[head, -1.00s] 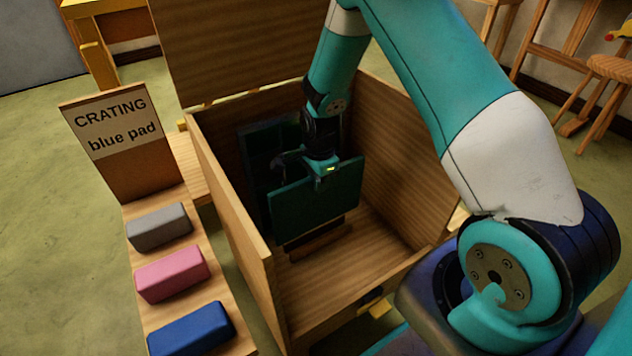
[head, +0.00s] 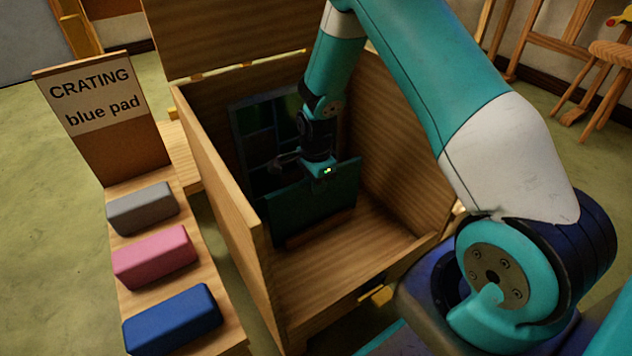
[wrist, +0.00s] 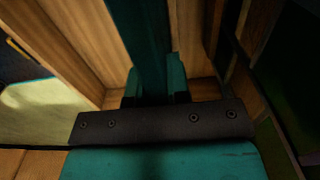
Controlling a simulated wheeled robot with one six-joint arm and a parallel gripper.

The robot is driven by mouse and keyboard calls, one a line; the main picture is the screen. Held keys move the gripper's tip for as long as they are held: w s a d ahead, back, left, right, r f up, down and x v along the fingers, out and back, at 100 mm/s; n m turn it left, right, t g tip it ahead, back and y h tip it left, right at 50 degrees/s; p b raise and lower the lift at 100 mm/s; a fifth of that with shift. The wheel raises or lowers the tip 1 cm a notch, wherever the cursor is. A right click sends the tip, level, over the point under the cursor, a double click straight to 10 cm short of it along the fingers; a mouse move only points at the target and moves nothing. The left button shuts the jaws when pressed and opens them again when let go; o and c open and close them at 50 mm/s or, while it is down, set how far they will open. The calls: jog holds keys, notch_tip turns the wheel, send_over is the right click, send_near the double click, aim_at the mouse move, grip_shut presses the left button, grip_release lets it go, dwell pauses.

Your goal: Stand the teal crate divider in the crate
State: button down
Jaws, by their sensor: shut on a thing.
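The teal crate divider (head: 318,205) is a flat dark teal board, roughly upright inside the wooden crate (head: 225,180). My gripper (head: 322,168) is shut on its top edge, reaching down from above. In the wrist view the divider (wrist: 146,40) shows nearly edge-on between the gripper's fingertips (wrist: 153,88). Its lower edge is close to the crate floor (head: 345,262); I cannot tell whether it touches. A dark leaded panel (head: 255,130) with green panes stands behind the divider, against the far side; its lower part is hidden. It also shows in the wrist view (wrist: 290,80).
The crate's lid (head: 235,40) stands open at the back. Left of the crate, a shelf carries grey (head: 142,207), pink (head: 155,256) and blue (head: 172,319) pads. A sign (head: 103,115) there reads "CRATING blue pad". The crate's near floor is clear.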

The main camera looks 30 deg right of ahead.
jog(key=shift+f, duration=0.45)
dwell(0.3)
jog(key=c, duration=1)
grip_release()
jog(key=s+a+r+n+p, duration=0.1)
jog(key=a+r+n+p, duration=0.2)
jog(key=r, duration=0.9)
jog(key=s+a+r+n+p, duration=0.2)
jog(key=r+p, duration=0.3)
jog(key=r, duration=0.7)
jog(key=s+a+r+n+y+p, duration=0.1)
jog(key=s+a+r+n+y, duration=0.1)
jog(key=s+a+r+n, duration=0.65)
jog(key=s+a+r+n+y+p, duration=0.2)
jog(key=s+a+r+n, duration=0.2)
jog(key=s+r+n, duration=0.75)
notch_tip(320, 180, up, 34)
jog(key=s+p, duration=0.2)
jog(key=p, duration=3.4)
jog(key=shift+s+a+p, duration=0.2)
jog(key=shift+s+p, duration=0.15)
